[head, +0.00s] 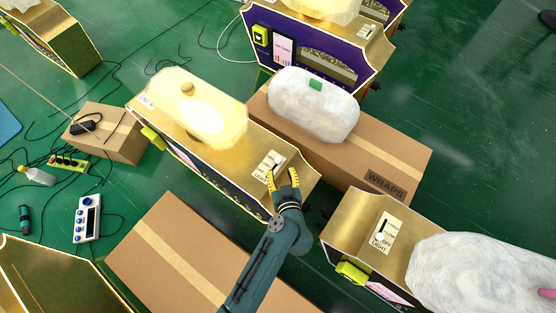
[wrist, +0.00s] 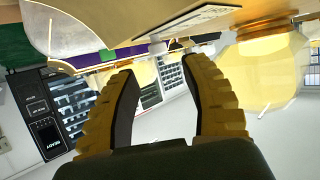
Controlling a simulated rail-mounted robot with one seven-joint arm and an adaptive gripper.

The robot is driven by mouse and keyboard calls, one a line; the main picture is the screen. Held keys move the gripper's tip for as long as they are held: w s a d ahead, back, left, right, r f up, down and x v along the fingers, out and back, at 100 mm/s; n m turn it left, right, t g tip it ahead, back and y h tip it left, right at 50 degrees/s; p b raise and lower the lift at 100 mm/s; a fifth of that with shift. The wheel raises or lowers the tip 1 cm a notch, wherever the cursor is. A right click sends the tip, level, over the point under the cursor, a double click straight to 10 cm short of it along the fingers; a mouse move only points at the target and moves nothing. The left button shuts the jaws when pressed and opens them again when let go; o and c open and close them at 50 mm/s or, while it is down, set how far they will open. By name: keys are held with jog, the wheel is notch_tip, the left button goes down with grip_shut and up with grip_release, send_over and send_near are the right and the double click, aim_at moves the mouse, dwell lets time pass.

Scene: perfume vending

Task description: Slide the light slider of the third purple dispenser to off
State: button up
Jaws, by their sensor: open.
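The dispenser in the middle (head: 225,168) has a gold top and carries a glowing, pale yellow bottle-shaped lamp (head: 200,108). A cream light slider plate (head: 268,165) with a dark slot lies on its right end; the knob's exact position is too small to tell. My gripper (head: 282,175) is open, with yellow fingers at the front edge of that plate. In the wrist view the gripper (wrist: 162,75) is open and empty between the fingers. The plate (wrist: 185,23) shows above the fingertips there, edge-on, with a small pale piece near it. I cannot tell whether they touch.
Another gold-topped dispenser (head: 365,215) with a slider plate (head: 385,234) and white fluffy bottle stands at right. A purple-fronted dispenser (head: 318,52) stands behind. Cardboard boxes (head: 405,155) lie behind and in front (head: 160,250). Cables and small devices lie left.

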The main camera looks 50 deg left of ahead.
aim_at(278, 161)
jog(key=b+x, duration=0.2)
jog(key=x, duration=0.4)
jog(key=shift+w+a, duration=0.2)
jog(key=shift+w, duration=0.05)
grip_shut()
jog(key=shift+d+f, duration=0.1)
jog(key=shift+s, duration=0.15)
